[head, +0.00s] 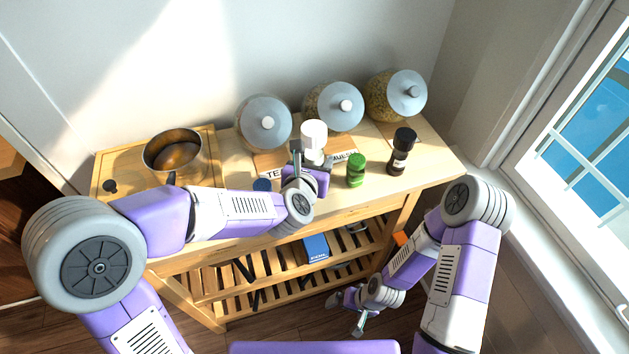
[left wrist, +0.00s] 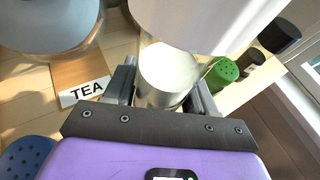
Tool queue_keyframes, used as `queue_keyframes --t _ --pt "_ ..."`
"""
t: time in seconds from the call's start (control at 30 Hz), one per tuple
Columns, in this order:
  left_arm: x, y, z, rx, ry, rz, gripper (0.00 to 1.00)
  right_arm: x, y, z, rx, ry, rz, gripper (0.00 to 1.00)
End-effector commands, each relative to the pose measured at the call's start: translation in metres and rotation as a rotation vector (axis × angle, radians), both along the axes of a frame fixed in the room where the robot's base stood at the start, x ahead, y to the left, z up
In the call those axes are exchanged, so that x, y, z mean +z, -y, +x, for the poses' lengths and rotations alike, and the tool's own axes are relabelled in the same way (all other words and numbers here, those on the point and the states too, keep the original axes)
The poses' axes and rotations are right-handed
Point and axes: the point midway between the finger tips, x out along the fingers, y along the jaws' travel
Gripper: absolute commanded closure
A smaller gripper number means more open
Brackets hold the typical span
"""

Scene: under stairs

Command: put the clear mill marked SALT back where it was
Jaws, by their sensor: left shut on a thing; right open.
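The clear mill (head: 313,138) with a wide white top is in my left gripper, near the front of the table's middle; it also shows in the left wrist view (left wrist: 168,75), roughly upright. No SALT marking is readable on it. My left gripper (left wrist: 165,88) is shut around its clear body, one finger on each side. Its base and whether it touches the tabletop are hidden. My right gripper (head: 358,312) is open and empty, low in front of the table's lower shelves.
A green shaker (head: 356,170) and a dark mill (head: 401,152) stand right of the held mill. A blue-topped shaker (head: 262,184) is left. Three lidded jars (head: 263,123) stand behind, with a TEA label (left wrist: 82,91). A pot (head: 174,156) is farther left. The window (head: 600,140) is right.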

Motion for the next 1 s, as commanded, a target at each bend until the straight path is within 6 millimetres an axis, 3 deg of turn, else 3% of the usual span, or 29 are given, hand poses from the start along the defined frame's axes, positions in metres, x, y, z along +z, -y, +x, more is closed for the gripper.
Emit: queue_keyframes --t 0.1,0.27,0.5,0.93,0.97,1.0 --pt "-0.022 0.000 0.000 -0.001 0.000 0.002 1.00 -0.010 0.000 0.000 -0.001 -0.001 0.000 0.00" --pt "-0.032 0.000 0.000 0.000 0.001 0.001 1.00 -0.012 0.000 0.000 -0.001 -0.001 0.000 0.00" --pt "-0.064 0.000 0.000 0.000 0.001 0.001 1.00 -0.023 0.000 0.000 0.000 0.000 0.000 0.00" --pt "-0.068 0.000 0.001 0.000 0.004 -0.002 1.00 -0.028 0.000 0.000 0.000 0.000 0.000 0.00" --pt "-0.068 0.000 0.000 0.000 0.002 -0.001 0.41 -0.028 0.000 0.000 0.000 0.000 0.000 0.00" --pt "-0.068 0.000 0.000 0.000 0.002 -0.001 0.35 -0.027 0.000 0.000 0.000 0.000 0.000 0.00"
